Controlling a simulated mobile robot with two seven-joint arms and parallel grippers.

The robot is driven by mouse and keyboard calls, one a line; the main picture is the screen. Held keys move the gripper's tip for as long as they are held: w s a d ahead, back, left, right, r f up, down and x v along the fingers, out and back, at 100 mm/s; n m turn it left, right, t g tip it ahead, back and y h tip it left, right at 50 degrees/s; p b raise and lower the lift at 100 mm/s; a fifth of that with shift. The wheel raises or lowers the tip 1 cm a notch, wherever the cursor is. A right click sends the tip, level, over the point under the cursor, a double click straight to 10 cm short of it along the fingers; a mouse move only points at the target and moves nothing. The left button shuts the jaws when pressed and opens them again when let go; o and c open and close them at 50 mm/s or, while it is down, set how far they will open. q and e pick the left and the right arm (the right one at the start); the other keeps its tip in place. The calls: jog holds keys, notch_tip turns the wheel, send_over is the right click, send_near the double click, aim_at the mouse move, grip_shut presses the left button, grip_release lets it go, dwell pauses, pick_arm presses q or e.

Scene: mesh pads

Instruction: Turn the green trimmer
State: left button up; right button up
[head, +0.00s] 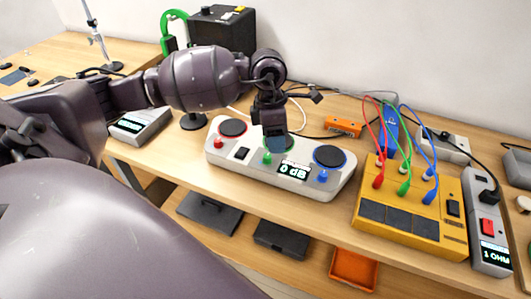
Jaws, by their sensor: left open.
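The green trimmer (267,158) is a small green knob near the front edge of a white console (222,155). It sits between a red knob (219,143) on the left and a blue knob (323,176) on the right. The console's display (293,171) reads 0 dB. My left gripper (275,145) is open and points down over the console, just behind and above the green trimmer. It hides much of the middle round pad with the green rim. Contact with the knob cannot be made out. My right gripper is not in view.
A yellow box (412,233) with red, green and blue leads stands right of the console. A grey meter (490,235) reading 1 OHM is beyond it. An orange block (344,126) lies behind the console. A lower shelf holds dark trays and an orange tray (353,270).

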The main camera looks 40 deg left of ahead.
aim_at(267, 155)
pick_arm(q)
jog(key=w+a+r+y, duration=0.1)
jog(key=a+r+y, duration=0.1)
jog(key=a, duration=0.2)
jog(key=f, duration=0.5)
jog(key=f+b, duration=0.1)
jog(key=f, duration=0.3)
jog(key=shift+w+d+f, duration=0.15)
jog(key=shift+d+f, duration=0.05)
jog(key=shift+f, duration=0.75)
jog(key=c, duration=0.9)
